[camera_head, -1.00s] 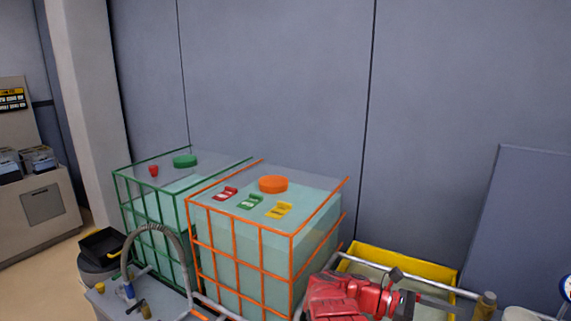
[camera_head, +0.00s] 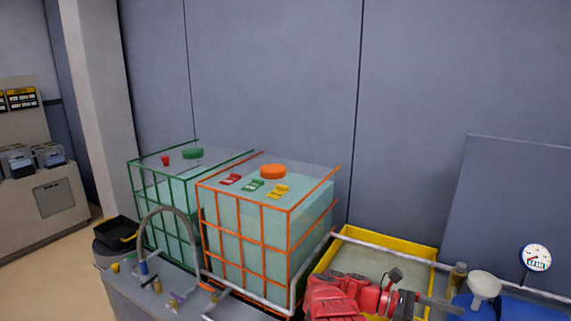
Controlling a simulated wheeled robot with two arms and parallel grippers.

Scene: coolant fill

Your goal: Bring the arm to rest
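A red jointed-looking body with grey and dark parts (camera_head: 335,300) is at the bottom, in front of the yellow tray (camera_head: 345,234). A grey bar runs right from it.
An orange-framed tank (camera_head: 262,235) with an orange cap and three small coloured tags stands mid-left. A green-framed tank (camera_head: 165,215) is behind it.

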